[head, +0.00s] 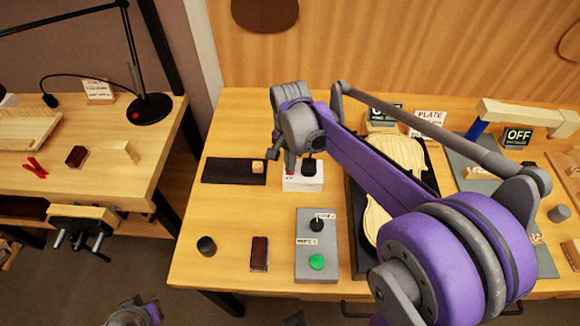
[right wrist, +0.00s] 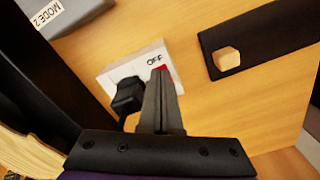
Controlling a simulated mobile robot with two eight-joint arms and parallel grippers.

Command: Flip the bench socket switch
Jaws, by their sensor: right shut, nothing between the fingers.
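The bench socket (head: 303,184) is a small white box on the bench with a black plug (head: 309,167) in it. In the right wrist view the socket (right wrist: 113,76) shows the word OFF and a red switch (right wrist: 165,72), partly hidden behind my fingertips. My right gripper (head: 288,170) is shut and empty, pointing down at the socket's switch side. In the wrist view its fingertips (right wrist: 160,72) overlap the red switch; I cannot tell whether they touch it. A part of my left arm's end (head: 135,312) shows at the bottom edge; its fingers are hidden.
A dark mat (head: 225,171) with a small wooden block (head: 258,166) lies left of the socket. A grey control box (head: 316,270) with a green button stands in front. A dark tray (head: 356,215) with violin plates lies to the right. Bare bench lies between them.

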